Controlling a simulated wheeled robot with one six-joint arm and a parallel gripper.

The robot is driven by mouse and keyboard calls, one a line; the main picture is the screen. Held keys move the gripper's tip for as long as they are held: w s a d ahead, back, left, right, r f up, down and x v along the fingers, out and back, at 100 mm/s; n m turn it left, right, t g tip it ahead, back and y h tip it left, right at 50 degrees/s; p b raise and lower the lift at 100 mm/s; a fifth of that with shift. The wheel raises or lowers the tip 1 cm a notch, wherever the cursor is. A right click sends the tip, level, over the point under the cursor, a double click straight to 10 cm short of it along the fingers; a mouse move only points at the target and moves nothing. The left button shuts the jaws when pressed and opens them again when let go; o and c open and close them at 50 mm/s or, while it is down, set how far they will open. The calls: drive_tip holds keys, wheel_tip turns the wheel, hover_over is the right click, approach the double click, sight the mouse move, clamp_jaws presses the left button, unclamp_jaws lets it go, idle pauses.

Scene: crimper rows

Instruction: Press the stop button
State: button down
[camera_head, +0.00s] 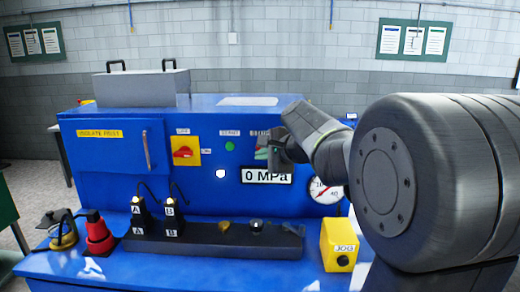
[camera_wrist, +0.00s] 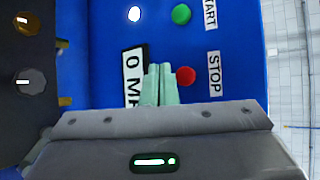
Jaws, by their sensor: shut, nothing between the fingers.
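The red stop button (camera_wrist: 185,76) shows in the wrist view on the blue panel, beside the STOP label (camera_wrist: 214,75). My gripper (camera_wrist: 159,70) is shut and empty, its pale green fingers pointing at the panel. The fingertips appear just left of the red button, partly in front of the panel's display; I cannot tell whether they touch anything. The green start button (camera_wrist: 181,14) with its START label (camera_wrist: 210,13) lies above the stop button in that view. In the head view my gripper is close to the panel front, and the stop button is hidden behind it.
The display (camera_head: 266,176) reads 0 MPa, with a gauge (camera_head: 325,190) to its right. A red rotary switch on a yellow plate (camera_head: 185,151) is further left. A black tray (camera_head: 215,240) and a yellow JOG box (camera_head: 339,245) stand on the ledge below.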

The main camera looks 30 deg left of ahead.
drive_tip(key=shift+s+d, duration=0.3)
drive_tip(key=shift+s, duration=0.25)
drive_tip(key=shift+s+d, duration=0.25)
drive_tip(key=shift+s, duration=0.25)
drive_tip(key=shift+s+d, duration=0.5)
drive_tip(key=shift+s, duration=0.35)
drive_tip(key=shift+s+d, duration=0.5)
drive_tip(key=shift+s, duration=0.35)
drive_tip(key=shift+w+a, duration=0.1)
